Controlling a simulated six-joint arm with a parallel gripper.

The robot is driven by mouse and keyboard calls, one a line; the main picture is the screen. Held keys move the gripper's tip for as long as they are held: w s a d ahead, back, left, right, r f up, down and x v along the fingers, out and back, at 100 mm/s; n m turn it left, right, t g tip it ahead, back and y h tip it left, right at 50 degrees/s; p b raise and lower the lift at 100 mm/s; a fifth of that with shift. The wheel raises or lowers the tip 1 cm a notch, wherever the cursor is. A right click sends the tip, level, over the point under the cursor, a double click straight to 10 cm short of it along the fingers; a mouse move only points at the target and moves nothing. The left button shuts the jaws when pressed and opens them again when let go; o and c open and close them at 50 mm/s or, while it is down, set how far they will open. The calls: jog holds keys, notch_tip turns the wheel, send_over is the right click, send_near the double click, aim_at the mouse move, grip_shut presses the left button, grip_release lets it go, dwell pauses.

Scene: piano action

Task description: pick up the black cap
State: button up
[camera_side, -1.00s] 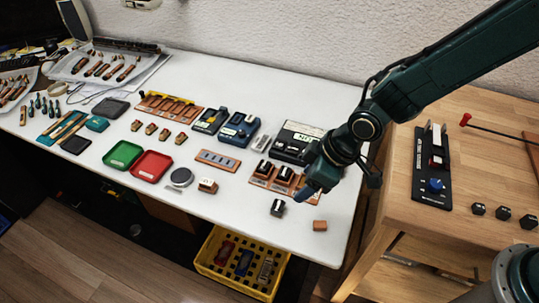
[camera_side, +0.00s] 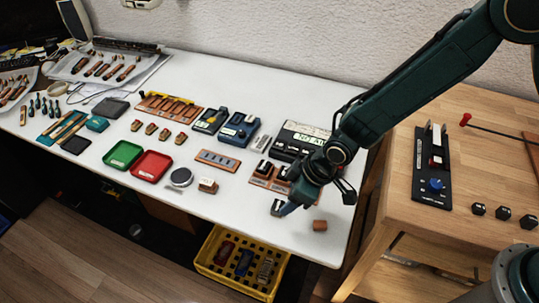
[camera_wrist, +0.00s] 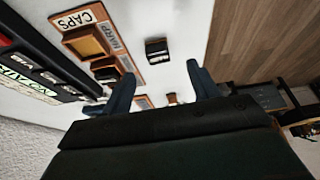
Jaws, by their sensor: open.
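The black cap (camera_side: 277,206) is a small dark block with a pale top, standing by itself on the white table near its front edge. In the wrist view the black cap (camera_wrist: 157,48) shows a light stripe and lies beyond the fingertips, roughly between their lines. My gripper (camera_side: 287,209) points down right beside the cap in the side view and partly overlaps it. In the wrist view my gripper (camera_wrist: 162,82) has its two blue fingers spread with nothing held.
The tray labelled CAPS (camera_wrist: 85,38) with blocks is close to the cap. A black device with a display (camera_side: 305,136) stands behind. A yellow crate (camera_side: 210,262) is below the table edge. The wooden bench (camera_side: 466,150) is at right.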

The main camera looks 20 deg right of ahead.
aim_at(280, 206)
jog(key=shift+w+a+f, duration=0.15)
jog(key=shift+a+f, duration=0.05)
jog(key=shift+f, duration=0.35)
jog(key=shift+x, duration=2.6)
jog(key=shift+w+d, duration=0.1)
jog(key=shift+d, duration=0.1)
jog(key=c, duration=1.1)
